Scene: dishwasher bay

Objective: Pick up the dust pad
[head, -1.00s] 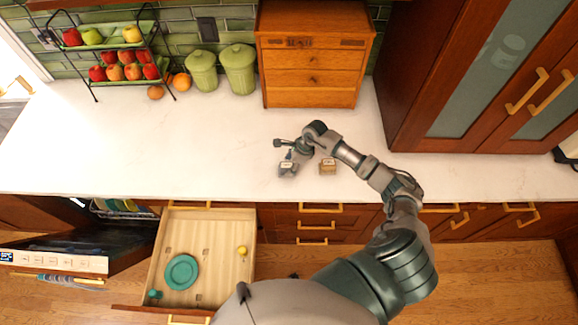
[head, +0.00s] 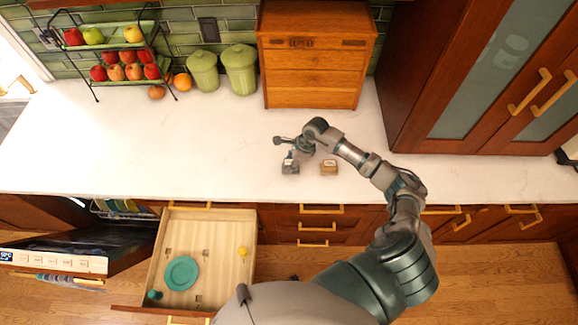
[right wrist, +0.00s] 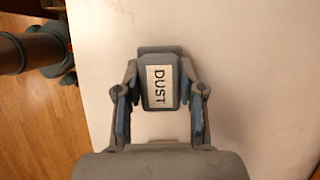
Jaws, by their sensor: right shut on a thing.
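The dust pad is a small grey block with a white label reading DUST. It shows in the right wrist view (right wrist: 160,84) between my fingers, and in the head view (head: 290,168) near the front part of the white counter. My right gripper (right wrist: 160,112) is shut on the dust pad, with a blue-lined finger along each side. In the head view my right gripper (head: 291,158) is directly over the pad and hides part of it. I cannot tell whether the pad is touching the counter. My left gripper is not in view.
A brown labelled block (head: 329,167) sits just right of the pad. A wooden drawer box (head: 315,75), green canisters (head: 239,70) and a fruit rack (head: 112,70) stand at the back. An open drawer (head: 210,245) holds a teal plate (head: 181,273). The left counter is clear.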

